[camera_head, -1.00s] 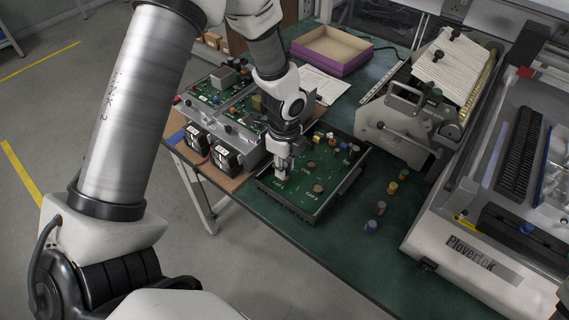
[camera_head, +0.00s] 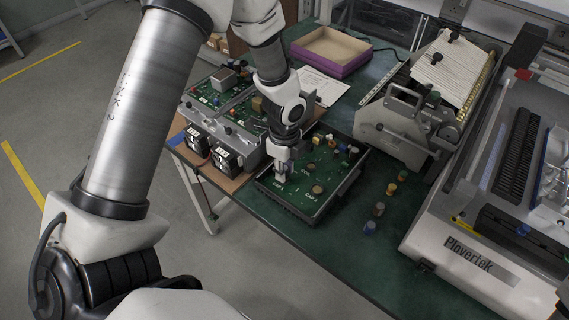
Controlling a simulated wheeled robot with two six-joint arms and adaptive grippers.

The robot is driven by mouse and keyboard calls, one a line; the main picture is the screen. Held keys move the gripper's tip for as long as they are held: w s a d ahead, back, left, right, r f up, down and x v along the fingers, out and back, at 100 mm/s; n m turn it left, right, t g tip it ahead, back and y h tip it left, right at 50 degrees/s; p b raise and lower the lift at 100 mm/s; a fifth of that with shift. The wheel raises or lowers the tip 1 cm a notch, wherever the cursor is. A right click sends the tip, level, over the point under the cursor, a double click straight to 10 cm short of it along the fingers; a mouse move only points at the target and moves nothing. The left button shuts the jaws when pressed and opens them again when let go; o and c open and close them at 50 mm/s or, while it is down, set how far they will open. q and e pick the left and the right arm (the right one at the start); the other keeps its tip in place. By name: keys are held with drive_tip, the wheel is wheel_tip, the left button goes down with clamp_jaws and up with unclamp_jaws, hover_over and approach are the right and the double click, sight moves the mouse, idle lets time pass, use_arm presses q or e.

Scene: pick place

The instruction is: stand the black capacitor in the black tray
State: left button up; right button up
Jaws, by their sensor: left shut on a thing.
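The black tray (camera_head: 344,193) lies on the green table and holds a green board with printed labels and several small parts. My left gripper (camera_head: 281,176) reaches down over the near left part of the tray, close above a printed label. It is shut on the black capacitor, which the fingers mostly hide. I cannot tell whether the capacitor touches the board. My right gripper is out of view.
Circuit boards (camera_head: 217,88) lie left. A purple box (camera_head: 331,52) stands behind. A grey machine (camera_head: 400,118) stands right.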

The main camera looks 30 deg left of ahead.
use_arm(q)
drive_tip(key=shift+f, duration=0.4)
idle(0.5)
drive_tip(key=o, duration=0.9)
drive_tip(key=c, duration=0.3)
wheel_tip(320, 180, up, 7)
drive_tip(key=p, duration=0.7)
drive_tip(key=shift+r+p, duration=0.1)
drive_tip(key=shift+p, duration=0.3)
